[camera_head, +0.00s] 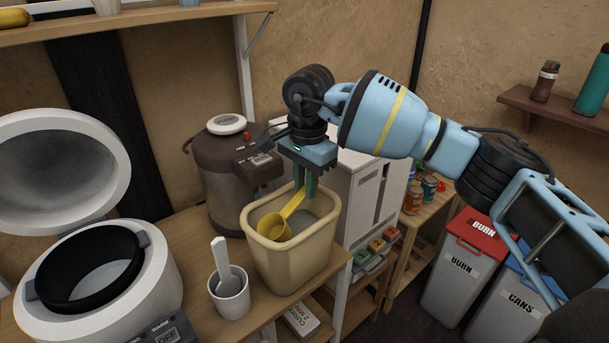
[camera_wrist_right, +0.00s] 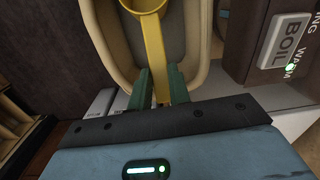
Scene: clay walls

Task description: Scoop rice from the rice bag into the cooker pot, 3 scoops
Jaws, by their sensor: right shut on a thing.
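A yellow scoop (camera_head: 275,229) is in my right gripper (camera_head: 306,184), which is shut on its handle. The handle also shows in the right wrist view (camera_wrist_right: 153,45), between the green fingers (camera_wrist_right: 158,88). The scoop's bowl is inside the mouth of a tan tub (camera_head: 288,264) on the counter; it looks like the rice container. Its contents look greyish and I cannot tell how full the scoop is. The white cooker (camera_head: 160,262) stands at the left with its lid (camera_head: 118,160) raised. Its black pot (camera_head: 60,283) is open, with a pale grey inside. My left gripper is out of view.
A white cup (camera_head: 231,299) with a white paddle stands between cooker and tub. A brown hot-water dispenser (camera_head: 222,185) stands close behind the tub. A shelf (camera_head: 150,20) hangs above. Red-lidded (camera_head: 465,245) and blue-lidded bins stand on the floor at right.

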